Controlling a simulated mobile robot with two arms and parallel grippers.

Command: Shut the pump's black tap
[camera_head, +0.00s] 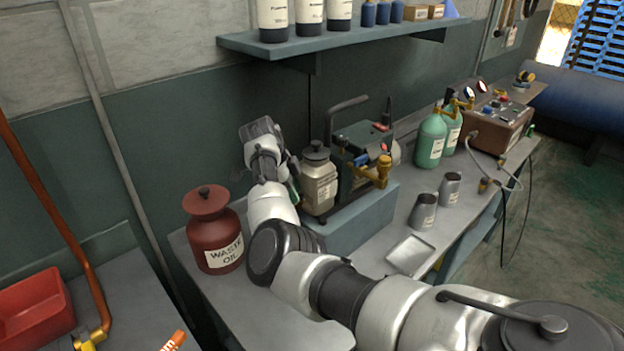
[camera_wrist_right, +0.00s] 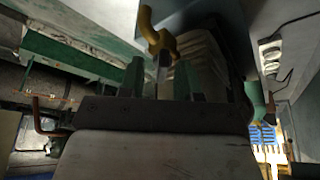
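The pump (camera_head: 362,142) is a dark green machine with a black handle, standing on a blue-grey block (camera_head: 352,222). A brass fitting (camera_head: 381,172) sticks out at its front right. I cannot make out the black tap clearly. A cream jar (camera_head: 319,182) with a dark lid stands at the pump's left. My right gripper (camera_head: 294,192) points down just left of the jar and is mostly hidden by it. In the right wrist view, its two dark green fingers (camera_wrist_right: 160,80) stand apart, with a yellow bent fitting (camera_wrist_right: 158,36) beyond them. My left gripper is not in view.
A red waste oil can (camera_head: 214,232) stands left of my right arm. Metal cups (camera_head: 424,212), a shallow tray (camera_head: 409,254) and green bottles (camera_head: 431,140) are to the right. A shelf (camera_head: 340,39) hangs above. A red bin (camera_head: 36,306) is at lower left.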

